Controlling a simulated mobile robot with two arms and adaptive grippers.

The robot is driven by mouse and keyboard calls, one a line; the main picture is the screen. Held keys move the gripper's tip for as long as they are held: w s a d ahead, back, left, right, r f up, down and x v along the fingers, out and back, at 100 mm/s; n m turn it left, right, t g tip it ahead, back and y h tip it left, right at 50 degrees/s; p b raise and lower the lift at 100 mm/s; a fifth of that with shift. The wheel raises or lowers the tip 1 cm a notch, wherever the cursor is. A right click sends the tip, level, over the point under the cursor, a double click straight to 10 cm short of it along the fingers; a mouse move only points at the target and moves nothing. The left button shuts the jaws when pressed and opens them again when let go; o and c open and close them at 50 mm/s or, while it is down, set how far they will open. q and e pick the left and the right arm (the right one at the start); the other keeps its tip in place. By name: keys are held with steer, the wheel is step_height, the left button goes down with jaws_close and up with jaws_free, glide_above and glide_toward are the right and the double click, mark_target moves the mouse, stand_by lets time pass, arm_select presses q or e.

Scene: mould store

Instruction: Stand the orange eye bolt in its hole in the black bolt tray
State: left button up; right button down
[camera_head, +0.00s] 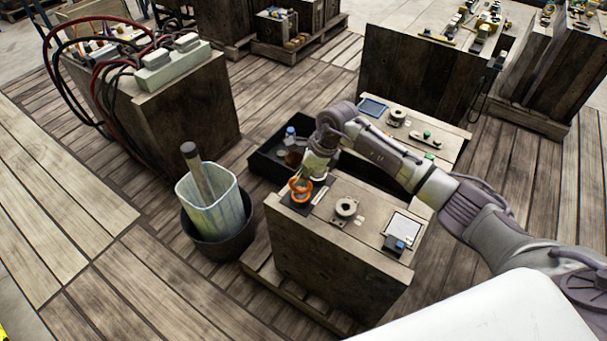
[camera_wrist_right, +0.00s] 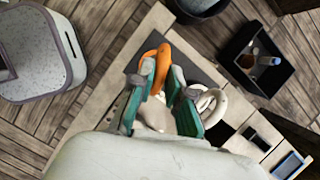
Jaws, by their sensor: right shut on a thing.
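The orange eye bolt (camera_head: 300,190) is at the left end of the near wooden block's top, its ring showing below my right gripper (camera_head: 305,179). In the right wrist view the orange ring (camera_wrist_right: 157,60) sits between the green-sided fingers of my right gripper (camera_wrist_right: 163,72), which are shut on it. The black bolt tray (camera_head: 318,197) lies flat under and around the eye bolt; its dark surface (camera_wrist_right: 192,64) also shows behind the fingers. The bolt's shank and its hole are hidden, so I cannot tell whether it is seated. My left gripper is out of view.
A pale ring (camera_wrist_right: 210,102) is close beside the right finger. A black bin (camera_head: 268,165) with bottles lies behind; a bucket (camera_head: 215,215) stands left.

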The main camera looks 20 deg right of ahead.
steer(key=c, duration=1.1)
jaws_free()
steer(key=shift+o, duration=0.2)
steer(key=shift+f, duration=0.1)
